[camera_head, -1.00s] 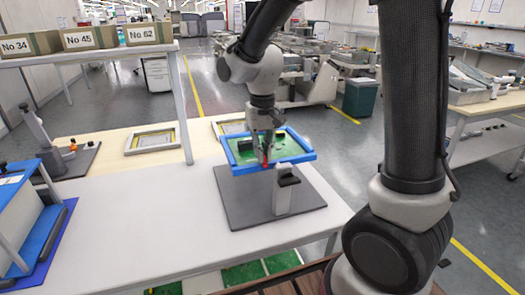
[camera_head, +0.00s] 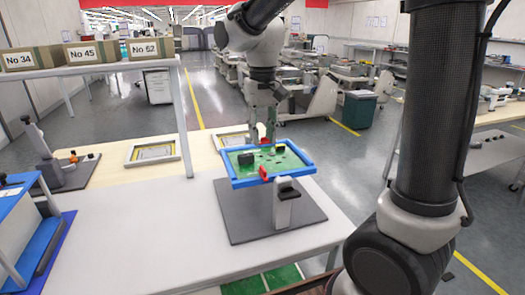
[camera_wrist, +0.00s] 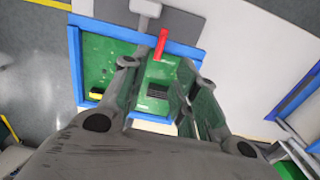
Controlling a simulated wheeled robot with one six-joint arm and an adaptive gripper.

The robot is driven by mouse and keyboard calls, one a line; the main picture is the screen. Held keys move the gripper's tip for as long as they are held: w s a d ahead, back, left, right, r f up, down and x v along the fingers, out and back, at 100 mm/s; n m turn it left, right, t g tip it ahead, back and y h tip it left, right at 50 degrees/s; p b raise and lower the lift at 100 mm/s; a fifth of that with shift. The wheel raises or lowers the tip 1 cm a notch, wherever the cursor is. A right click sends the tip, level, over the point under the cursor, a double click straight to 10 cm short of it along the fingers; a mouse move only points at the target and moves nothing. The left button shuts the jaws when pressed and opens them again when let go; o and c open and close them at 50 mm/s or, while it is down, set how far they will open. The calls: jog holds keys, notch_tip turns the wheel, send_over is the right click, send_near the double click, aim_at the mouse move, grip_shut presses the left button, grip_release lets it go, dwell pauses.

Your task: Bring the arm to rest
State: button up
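My gripper (camera_head: 262,122) hangs pointing down above a green circuit board (camera_head: 285,158) in a blue frame (camera_head: 243,182). In the wrist view my gripper (camera_wrist: 165,78) has its fingers apart with nothing held between them, and the board (camera_wrist: 95,60) shows below. A red piece (camera_head: 263,173) sits at the frame's near edge; it also shows in the wrist view (camera_wrist: 161,44). The frame rests at a grey stand (camera_head: 283,205) on a dark grey base plate (camera_head: 245,222). The arm is bent over the table from the right.
The white table (camera_head: 150,230) has clear room left of the base plate. A shelf (camera_head: 100,70) with numbered boxes (camera_head: 92,52) stands at the back left. A blue fixture (camera_head: 38,245) is at the left edge.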

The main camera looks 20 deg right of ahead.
notch_tip(320, 180, up, 2)
jog(key=shift+r, duration=0.15)
dwell(0.4)
jog(key=s+d+t, duration=0.4)
jog(key=s+d, duration=1)
jog(key=s, duration=0.5)
jog(key=shift+s+d+r, duration=0.25)
jog(key=shift+d+r, duration=0.1)
jog(key=shift+r, duration=0.05)
